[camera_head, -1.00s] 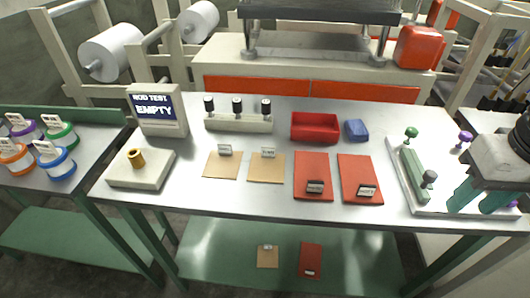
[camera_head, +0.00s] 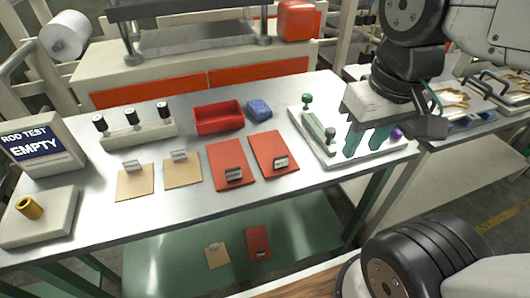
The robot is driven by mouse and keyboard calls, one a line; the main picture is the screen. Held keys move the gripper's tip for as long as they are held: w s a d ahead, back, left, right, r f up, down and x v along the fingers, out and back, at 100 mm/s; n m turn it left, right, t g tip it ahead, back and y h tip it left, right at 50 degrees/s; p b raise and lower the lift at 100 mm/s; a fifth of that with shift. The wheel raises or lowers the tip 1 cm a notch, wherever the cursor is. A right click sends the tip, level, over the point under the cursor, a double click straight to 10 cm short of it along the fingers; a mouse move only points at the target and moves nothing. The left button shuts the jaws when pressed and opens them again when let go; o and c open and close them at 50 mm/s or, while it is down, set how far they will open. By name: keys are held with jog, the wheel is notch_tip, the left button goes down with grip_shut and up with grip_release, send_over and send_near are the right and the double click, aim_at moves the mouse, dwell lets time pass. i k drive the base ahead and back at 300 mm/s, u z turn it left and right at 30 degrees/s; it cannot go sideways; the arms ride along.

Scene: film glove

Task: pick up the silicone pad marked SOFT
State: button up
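Two red pads lie flat on the metal table, a left one (camera_head: 224,156) and a right one (camera_head: 267,143). Each has a small dark-framed tag on its near part. I cannot read the tags, so I cannot tell which pad is marked SOFT. Two tan sheets, a left one (camera_head: 134,187) and a right one (camera_head: 183,175), lie left of them with small tags. My gripper (camera_head: 366,143) is open and empty, its two teal fingers pointing down over the white tray, right of the red pads and apart from them.
The white tray (camera_head: 350,158) holds a green bar and knobbed posts. A red bin (camera_head: 218,120) and blue block (camera_head: 259,109) stand behind the pads. Another tan sheet (camera_head: 217,257) and red pad (camera_head: 257,241) lie on the lower shelf. Bare metal surrounds the pads.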

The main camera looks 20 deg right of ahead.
aim_at(272, 147)
jog(key=z, duration=2.75)
jog(key=k, duration=1.7)
jog(key=u, duration=1)
